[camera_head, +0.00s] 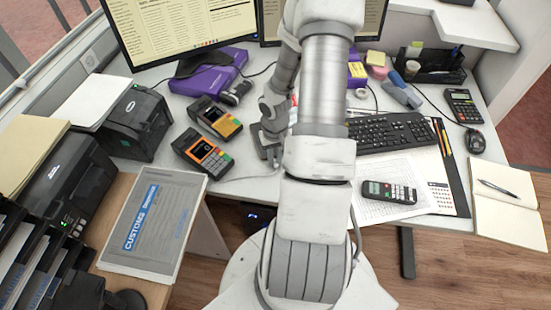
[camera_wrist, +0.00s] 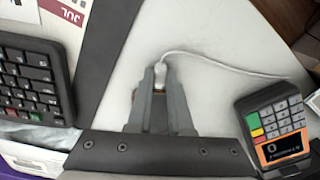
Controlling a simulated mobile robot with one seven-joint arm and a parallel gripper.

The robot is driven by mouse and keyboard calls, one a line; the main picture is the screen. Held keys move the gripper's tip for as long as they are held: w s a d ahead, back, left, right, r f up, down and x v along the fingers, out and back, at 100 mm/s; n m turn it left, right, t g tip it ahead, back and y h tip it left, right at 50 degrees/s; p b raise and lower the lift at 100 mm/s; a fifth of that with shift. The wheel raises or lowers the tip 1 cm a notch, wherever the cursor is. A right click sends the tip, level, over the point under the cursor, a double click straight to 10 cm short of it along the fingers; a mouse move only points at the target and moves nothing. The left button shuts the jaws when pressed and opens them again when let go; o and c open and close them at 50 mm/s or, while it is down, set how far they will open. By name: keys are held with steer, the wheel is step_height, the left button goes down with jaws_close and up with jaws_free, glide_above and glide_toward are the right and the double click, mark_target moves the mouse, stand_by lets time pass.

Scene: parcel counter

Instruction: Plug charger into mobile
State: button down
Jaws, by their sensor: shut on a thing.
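My gripper (camera_wrist: 160,78) is shut on the white charger plug (camera_wrist: 160,70) just above the white desk. The charger's thin white cable (camera_wrist: 215,62) runs from it to the right in the wrist view. The head view shows the cable (camera_head: 246,178) beside my gripper (camera_head: 268,152), which is partly hidden by my arm. The mobile (camera_head: 389,191), a dark handset with a small screen and light keys, lies face up on paper, right of my arm. It is apart from the gripper and does not show in the wrist view. Its charging port cannot be made out.
Two card terminals (camera_head: 203,152) (camera_head: 215,118) stand left of my gripper. The keyboard (camera_head: 389,132) and a desk pad (camera_head: 440,160) lie to the right. An open notebook (camera_head: 511,210) lies at the far right. Bare desk shows around the cable.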

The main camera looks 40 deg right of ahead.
steer(key=shift+w, duration=0.15)
steer(key=c, duration=0.8)
jaws_free()
steer(key=shift+o, duration=0.2)
steer(key=shift+d+r, duration=0.1)
step_height(320, 180, up, 17)
steer(key=p, duration=0.4)
steer(key=shift+p, duration=0.4)
steer(key=shift+r, duration=0.1)
steer(key=s+a+r+n+t, duration=0.2)
steer(key=s+a+r, duration=0.2)
steer(key=a+r, duration=0.7)
steer(key=s+a+r+n+t, duration=0.2)
steer(key=s+a+r+t, duration=0.1)
steer(key=a+r, duration=0.8)
step_height(320, 180, up, 3)
steer(key=shift+s+n+t, duration=0.3)
steer(key=shift+s+n, duration=0.1)
steer(key=shift+s, duration=0.25)
